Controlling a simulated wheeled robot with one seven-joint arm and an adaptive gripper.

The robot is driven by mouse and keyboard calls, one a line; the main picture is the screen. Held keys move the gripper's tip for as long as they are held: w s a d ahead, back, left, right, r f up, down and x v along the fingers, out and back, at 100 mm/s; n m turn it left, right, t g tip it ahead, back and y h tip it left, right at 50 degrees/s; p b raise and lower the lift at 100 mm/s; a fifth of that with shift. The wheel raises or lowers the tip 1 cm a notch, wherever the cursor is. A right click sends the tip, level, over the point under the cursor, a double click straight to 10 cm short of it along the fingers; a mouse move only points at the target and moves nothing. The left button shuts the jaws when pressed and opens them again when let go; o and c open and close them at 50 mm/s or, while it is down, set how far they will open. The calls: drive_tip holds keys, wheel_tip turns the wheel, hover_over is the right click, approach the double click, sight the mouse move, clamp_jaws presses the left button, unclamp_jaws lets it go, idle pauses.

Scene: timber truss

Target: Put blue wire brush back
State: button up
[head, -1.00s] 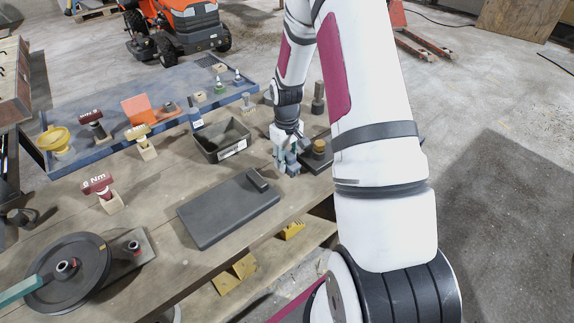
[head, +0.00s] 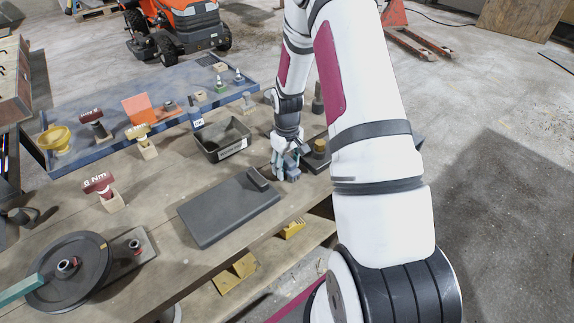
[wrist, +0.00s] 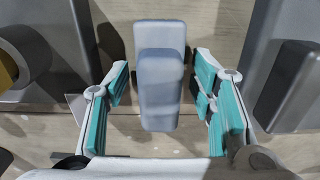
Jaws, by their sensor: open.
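A pale blue-grey block-shaped thing (wrist: 160,75), which looks like the blue wire brush, lies on the wooden bench between my fingers in the wrist view. Its bristles cannot be seen. My gripper (head: 284,165) is low over the bench in the head view, between the dark plate and the dark fixture. In the wrist view its teal-padded fingers stand open on both sides of the block, with a visible gap on each side. In the head view the fingers mostly hide the block.
A dark plate with a raised block (head: 228,210) lies left of my gripper. A dark fixture with a brass-coloured cylinder (head: 319,147) is close on the right. A grey bin (head: 222,140) stands behind. A blue board (head: 105,110) with several small items lies farther back.

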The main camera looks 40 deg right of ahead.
wheel_tip(320, 180, up, 12)
drive_tip(key=shift+r+b, duration=0.2)
drive_tip(key=shift+b, duration=0.15)
wheel_tip(320, 180, up, 10)
drive_tip(key=t, duration=0.1)
hover_over(287, 159)
drive_tip(key=s+a, duration=0.2)
drive_tip(key=a, duration=0.4)
drive_tip(key=s+a+r+t+h, duration=0.1)
drive_tip(key=s+a+r, duration=0.45)
drive_tip(key=r, duration=0.25)
drive_tip(key=s+a+r+t, duration=0.1)
drive_tip(key=s+a+r, duration=0.1)
drive_tip(key=s+a, duration=0.2)
drive_tip(key=s+a+r+t+y, duration=0.1)
drive_tip(key=s+a+r+t, duration=0.1)
drive_tip(key=s, duration=0.9)
drive_tip(key=shift+s+a+r, duration=0.15)
drive_tip(key=shift+a+r, duration=0.45)
drive_tip(key=shift+a, duration=0.4)
